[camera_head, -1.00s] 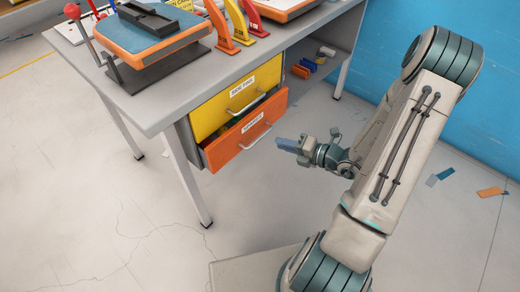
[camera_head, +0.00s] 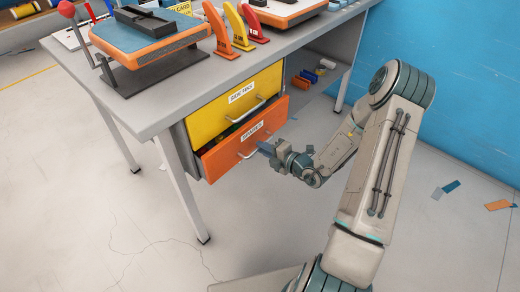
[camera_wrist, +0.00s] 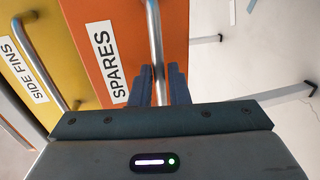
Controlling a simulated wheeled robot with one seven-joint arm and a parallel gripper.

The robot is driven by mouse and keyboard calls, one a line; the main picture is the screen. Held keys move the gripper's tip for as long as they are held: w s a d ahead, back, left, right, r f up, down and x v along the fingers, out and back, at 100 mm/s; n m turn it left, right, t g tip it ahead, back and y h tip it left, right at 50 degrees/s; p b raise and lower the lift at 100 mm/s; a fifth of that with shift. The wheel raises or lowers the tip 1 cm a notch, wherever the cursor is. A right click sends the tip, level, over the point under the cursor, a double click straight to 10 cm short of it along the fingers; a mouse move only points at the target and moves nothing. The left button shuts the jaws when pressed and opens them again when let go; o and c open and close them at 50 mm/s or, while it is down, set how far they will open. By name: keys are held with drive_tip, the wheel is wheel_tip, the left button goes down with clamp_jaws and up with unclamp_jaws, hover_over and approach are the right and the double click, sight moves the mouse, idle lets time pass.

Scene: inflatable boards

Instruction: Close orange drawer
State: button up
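The orange drawer (camera_head: 245,140), labelled SPARES, is the lower drawer under the workbench. It sticks out past the yellow drawer above it, with a dark gap showing over its front. In the wrist view the orange drawer front (camera_wrist: 107,50) stands left of my fingers. Its metal handle (camera_wrist: 156,35) runs down between the two blue fingers. My gripper (camera_head: 265,148) is at the drawer's front, beside the handle; it also shows in the wrist view (camera_wrist: 160,80). The fingers are apart with the handle between them. I cannot tell whether they press on it.
The yellow drawer (camera_head: 235,101), labelled SIDE FINS, is above and looks less pulled out. The bench top (camera_head: 165,108) holds an orange-and-blue device and upright coloured fins. A bench leg (camera_head: 185,190) stands left of the drawers. The floor (camera_head: 110,225) in front is mostly clear.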

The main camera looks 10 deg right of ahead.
sight(252, 142)
drive_tip(key=shift+x, duration=0.8)
clamp_jaws()
drive_tip(key=shift+r+p+x, duration=0.2)
drive_tip(key=shift+p+x, duration=0.05)
drive_tip(key=shift+x, duration=0.8)
drive_tip(key=shift+r+p+x, duration=0.2)
drive_tip(key=shift+p+x, duration=0.05)
drive_tip(key=shift+x, duration=0.8)
unclamp_jaws()
drive_tip(key=shift+w+a, duration=0.1)
drive_tip(key=shift+a, duration=0.05)
